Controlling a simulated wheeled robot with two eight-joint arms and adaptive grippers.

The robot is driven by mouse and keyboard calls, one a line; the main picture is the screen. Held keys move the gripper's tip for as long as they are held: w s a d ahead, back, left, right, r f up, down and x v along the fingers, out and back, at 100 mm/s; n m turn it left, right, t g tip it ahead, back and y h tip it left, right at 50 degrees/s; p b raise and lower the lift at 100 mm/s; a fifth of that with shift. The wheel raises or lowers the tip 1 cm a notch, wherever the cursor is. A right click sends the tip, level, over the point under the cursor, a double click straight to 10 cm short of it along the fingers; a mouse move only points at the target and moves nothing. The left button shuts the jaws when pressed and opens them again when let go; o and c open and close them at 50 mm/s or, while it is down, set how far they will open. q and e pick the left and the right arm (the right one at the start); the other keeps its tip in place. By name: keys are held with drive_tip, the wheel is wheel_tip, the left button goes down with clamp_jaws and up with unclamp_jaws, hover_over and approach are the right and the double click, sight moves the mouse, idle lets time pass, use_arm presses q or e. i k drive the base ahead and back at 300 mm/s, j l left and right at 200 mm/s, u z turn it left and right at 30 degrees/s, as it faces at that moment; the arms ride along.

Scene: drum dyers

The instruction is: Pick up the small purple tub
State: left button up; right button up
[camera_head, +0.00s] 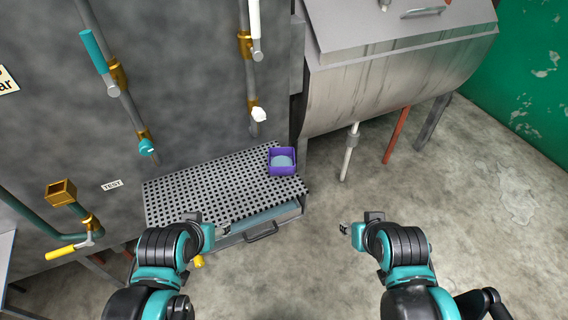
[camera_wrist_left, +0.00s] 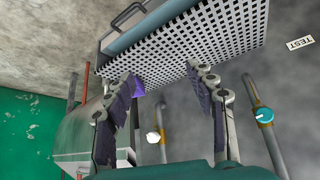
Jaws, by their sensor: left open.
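The small purple tub (camera_head: 282,161) is a square open container with a pale blue-grey inside. It sits on the right end of the perforated grate (camera_head: 200,190). It also shows in the left wrist view (camera_wrist_left: 138,88), partly hidden behind a finger. My left gripper (camera_head: 224,229) is in front of the grate, to the lower left of the tub and apart from it. In the left wrist view my left gripper (camera_wrist_left: 165,100) has its fingers spread, with nothing between them. My right gripper (camera_head: 343,229) is over the floor to the lower right of the tub, its jaws too small to judge.
A tray with a handle (camera_head: 261,232) juts out under the grate. A grey metal drum (camera_head: 390,80) stands at the back right with a white pipe (camera_head: 349,155) below it. Pipes and valves (camera_head: 117,75) line the wall behind the grate. The floor at right is clear.

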sight(282, 161)
drive_tip(key=i+l+u, duration=0.1)
drive_tip(key=i, duration=0.4)
drive_tip(key=i+l+u, duration=0.1)
drive_tip(key=i+l, duration=0.15)
drive_tip(key=i, duration=0.25)
